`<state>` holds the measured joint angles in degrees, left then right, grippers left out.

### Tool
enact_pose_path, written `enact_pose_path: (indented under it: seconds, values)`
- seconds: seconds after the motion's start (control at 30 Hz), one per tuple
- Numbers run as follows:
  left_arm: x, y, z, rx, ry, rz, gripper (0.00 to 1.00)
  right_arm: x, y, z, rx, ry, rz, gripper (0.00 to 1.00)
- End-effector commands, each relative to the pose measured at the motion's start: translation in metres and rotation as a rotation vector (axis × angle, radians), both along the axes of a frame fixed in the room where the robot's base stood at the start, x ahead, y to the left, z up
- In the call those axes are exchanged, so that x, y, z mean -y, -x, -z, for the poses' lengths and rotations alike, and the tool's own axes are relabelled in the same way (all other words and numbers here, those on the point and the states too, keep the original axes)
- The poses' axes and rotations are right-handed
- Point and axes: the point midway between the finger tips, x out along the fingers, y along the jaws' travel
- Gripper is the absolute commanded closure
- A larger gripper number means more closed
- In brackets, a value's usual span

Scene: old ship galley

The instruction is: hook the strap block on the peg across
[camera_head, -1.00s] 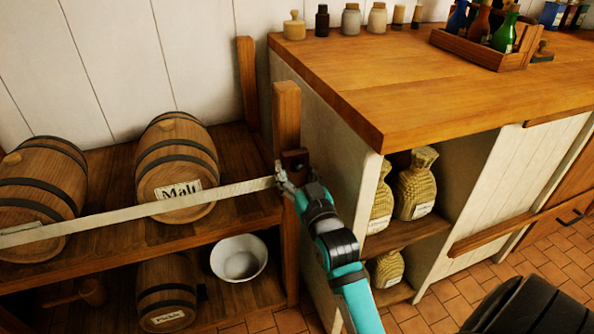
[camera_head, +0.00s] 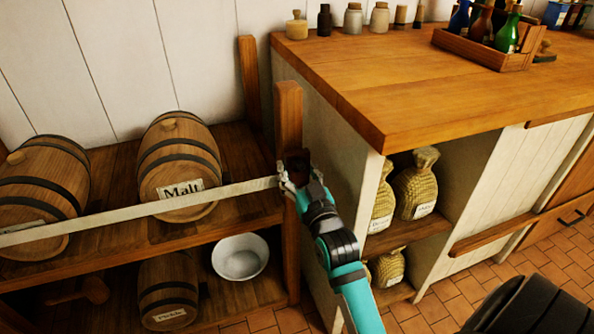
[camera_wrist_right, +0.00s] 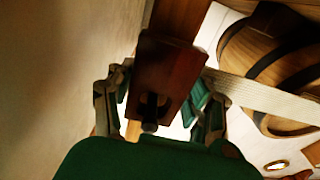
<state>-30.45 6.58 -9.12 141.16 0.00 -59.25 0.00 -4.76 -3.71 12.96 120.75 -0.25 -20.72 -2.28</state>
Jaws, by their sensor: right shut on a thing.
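The strap block (camera_head: 297,162) is a small dark brown block at the front post (camera_head: 288,112) of the barrel rack. In the right wrist view the strap block (camera_wrist_right: 172,70) sits between my fingers, its slot facing the camera. A rounded dark stub (camera_wrist_right: 150,127) shows at the slot's lower end; I cannot tell if it is the peg or if the block is hooked on it. The pale strap (camera_head: 130,208) runs taut from the block to the left, across the barrels. My right gripper (camera_head: 291,180) is shut on the block. My left gripper is out of view.
Barrels, one labelled Malt (camera_head: 180,165), stand on the rack behind the strap. A white bowl (camera_head: 240,257) is on the lower shelf.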

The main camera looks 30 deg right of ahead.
Motion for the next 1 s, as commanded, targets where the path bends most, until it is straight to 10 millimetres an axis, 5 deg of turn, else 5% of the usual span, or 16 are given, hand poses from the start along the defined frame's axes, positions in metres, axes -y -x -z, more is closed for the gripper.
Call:
enact_pose_path:
  seconds: [0.23,0.57,1.0]
  values:
    - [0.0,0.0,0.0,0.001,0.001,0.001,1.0,0.0,0.0,0.0,0.001,0.0,0.0,0.2]
    - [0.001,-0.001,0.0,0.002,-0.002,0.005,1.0,-0.001,0.003,0.001,-0.001,0.0,0.0,0.2]
    - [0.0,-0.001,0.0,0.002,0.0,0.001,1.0,-0.02,0.083,0.009,-0.005,-0.002,0.0,0.2]
